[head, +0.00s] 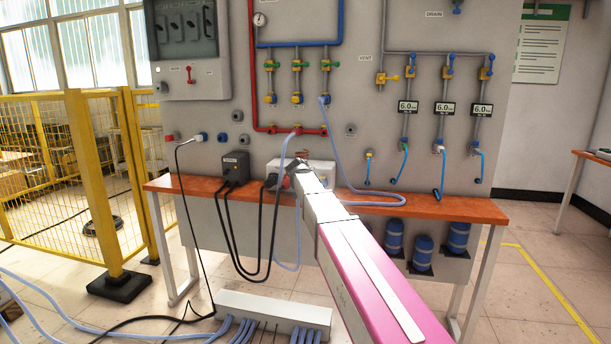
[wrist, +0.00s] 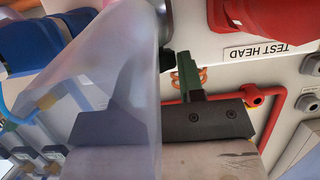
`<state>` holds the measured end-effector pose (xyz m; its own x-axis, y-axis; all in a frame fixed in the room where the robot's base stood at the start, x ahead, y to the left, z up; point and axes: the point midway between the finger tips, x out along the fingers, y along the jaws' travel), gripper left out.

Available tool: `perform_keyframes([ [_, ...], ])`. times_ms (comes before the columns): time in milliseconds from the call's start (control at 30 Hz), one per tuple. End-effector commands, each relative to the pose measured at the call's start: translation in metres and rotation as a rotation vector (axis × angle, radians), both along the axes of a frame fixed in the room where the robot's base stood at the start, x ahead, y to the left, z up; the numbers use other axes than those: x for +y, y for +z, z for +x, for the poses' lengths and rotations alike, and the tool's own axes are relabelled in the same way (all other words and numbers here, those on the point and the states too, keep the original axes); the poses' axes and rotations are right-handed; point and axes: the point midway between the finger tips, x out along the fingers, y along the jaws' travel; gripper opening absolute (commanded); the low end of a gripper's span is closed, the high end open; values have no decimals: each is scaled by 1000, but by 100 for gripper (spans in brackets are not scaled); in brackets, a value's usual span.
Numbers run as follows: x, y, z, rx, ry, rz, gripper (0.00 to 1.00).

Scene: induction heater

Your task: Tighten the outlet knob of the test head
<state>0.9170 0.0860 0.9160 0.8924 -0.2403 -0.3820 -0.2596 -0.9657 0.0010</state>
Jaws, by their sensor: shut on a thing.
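The white test head (head: 287,167) sits on the orange bench, partly hidden by my arm. My gripper (head: 299,164) is at its upper right side in the head view. In the wrist view, the dark fingers of my gripper (wrist: 150,85) are closed in around the outlet knob; a translucent hose crosses in front and hides the left finger and most of the grip. Only a small dark edge shows between hose and right finger. An upside-down TEST HEAD label (wrist: 271,49) and a large red part (wrist: 262,15) lie beyond the right finger.
A black box (head: 233,166) with cables stands left on the bench (head: 430,206). A pale blue hose (head: 345,172) loops down from the panel onto the bench right of my arm. Red pipes (head: 254,90) and valves are on the wall panel above. Blue cylinders (head: 423,250) stand below.

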Motion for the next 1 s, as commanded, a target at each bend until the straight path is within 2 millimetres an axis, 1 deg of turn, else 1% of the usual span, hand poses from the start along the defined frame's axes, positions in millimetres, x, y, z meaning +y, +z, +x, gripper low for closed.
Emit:
perform_keyframes([
  [100, 4, 0, 2, -1, -80, -2, 12],
  [533, 9, 1, 6, -1, -412, 0, 12],
  [733, 10, 0, 6, -1, -502, 1, 12],
  [1000, 10, 0, 6, -1, -552, 2, 12],
])
